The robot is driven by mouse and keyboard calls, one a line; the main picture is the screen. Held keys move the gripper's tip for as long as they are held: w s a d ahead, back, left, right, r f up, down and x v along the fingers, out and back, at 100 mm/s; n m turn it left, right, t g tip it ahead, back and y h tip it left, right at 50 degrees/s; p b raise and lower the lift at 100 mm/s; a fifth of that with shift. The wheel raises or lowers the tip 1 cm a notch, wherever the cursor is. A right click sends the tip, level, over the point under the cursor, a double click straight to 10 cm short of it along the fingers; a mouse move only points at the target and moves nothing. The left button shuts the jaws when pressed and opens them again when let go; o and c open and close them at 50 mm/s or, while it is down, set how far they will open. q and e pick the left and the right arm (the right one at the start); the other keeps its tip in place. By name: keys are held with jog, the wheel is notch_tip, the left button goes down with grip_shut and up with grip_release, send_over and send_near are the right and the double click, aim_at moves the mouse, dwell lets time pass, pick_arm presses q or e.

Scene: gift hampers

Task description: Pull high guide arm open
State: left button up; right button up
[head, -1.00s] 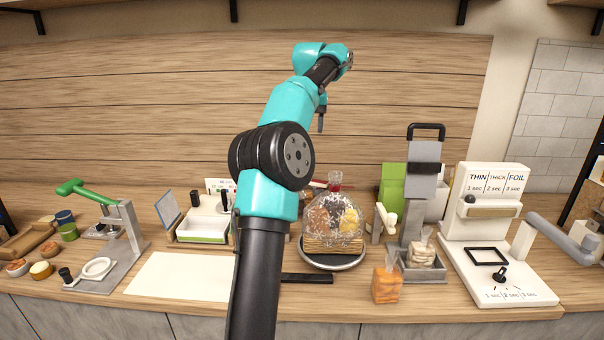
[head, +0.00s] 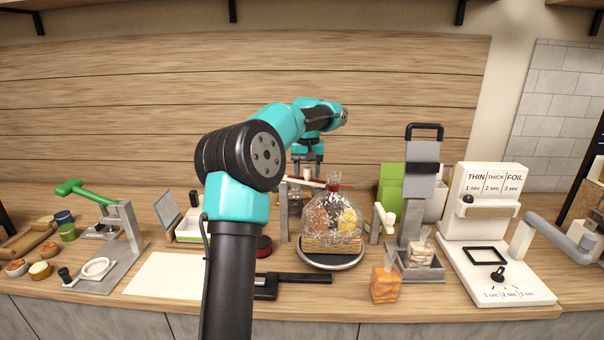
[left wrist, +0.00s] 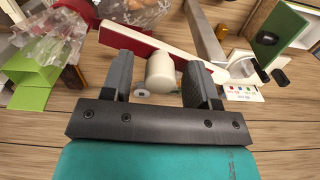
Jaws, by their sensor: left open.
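A guide arm, a white and red bar (head: 301,182), reaches from a grey post (head: 284,212) behind the clear-wrapped hamper (head: 332,222). The bar (left wrist: 135,43) crosses the left wrist view, with a cream knob (left wrist: 160,72) on it. My left gripper (head: 307,172) is above the bar in the head view. In the left wrist view, my left gripper (left wrist: 158,80) is open, with one finger on each side of the knob. I cannot tell whether the fingers touch it. A second post with a white knob (head: 387,216) stands right of the hamper. My right gripper is out of view.
The hamper stands on a round turntable (head: 356,260). Right of it are an orange bag (head: 385,284), a grey stand (head: 419,190) and a white sealer (head: 485,205). A green-handled press (head: 95,205) stands left. A pale mat (head: 160,276) is bare.

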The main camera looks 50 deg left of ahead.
pick_arm(q)
jog(key=shift+f, duration=0.35)
jog(key=shift+c, duration=0.2)
grip_shut()
